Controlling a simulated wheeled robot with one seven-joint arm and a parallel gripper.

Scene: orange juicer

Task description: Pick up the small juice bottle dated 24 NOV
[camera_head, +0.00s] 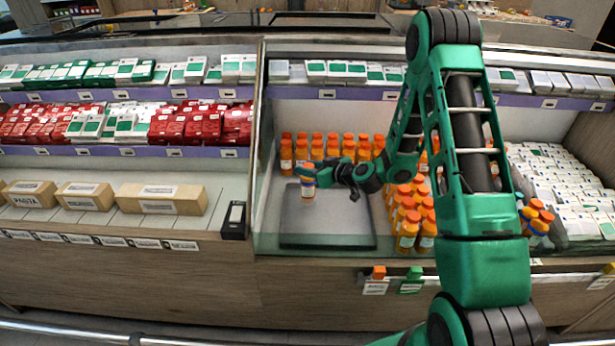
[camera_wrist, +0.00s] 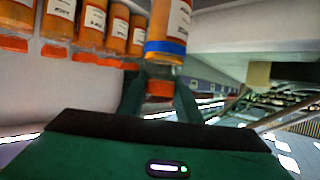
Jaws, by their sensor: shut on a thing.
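My gripper (camera_head: 316,173) is shut on a small juice bottle (camera_head: 308,190) with an orange body, a white label and an orange cap. It holds the bottle near the cap, over the dark tray (camera_head: 300,240) in the chilled case. In the wrist view the fingers (camera_wrist: 160,84) close around the neck of the held bottle (camera_wrist: 168,22), which shows a blue band above the fingers. The date on its label is too small to read.
Rows of similar orange bottles (camera_head: 315,148) stand behind, and more (camera_head: 408,231) stand to the right of the tray. A glass front edge runs along the case. Boxes (camera_head: 160,198) lie on the left shelf. The dark tray's surface is otherwise clear.

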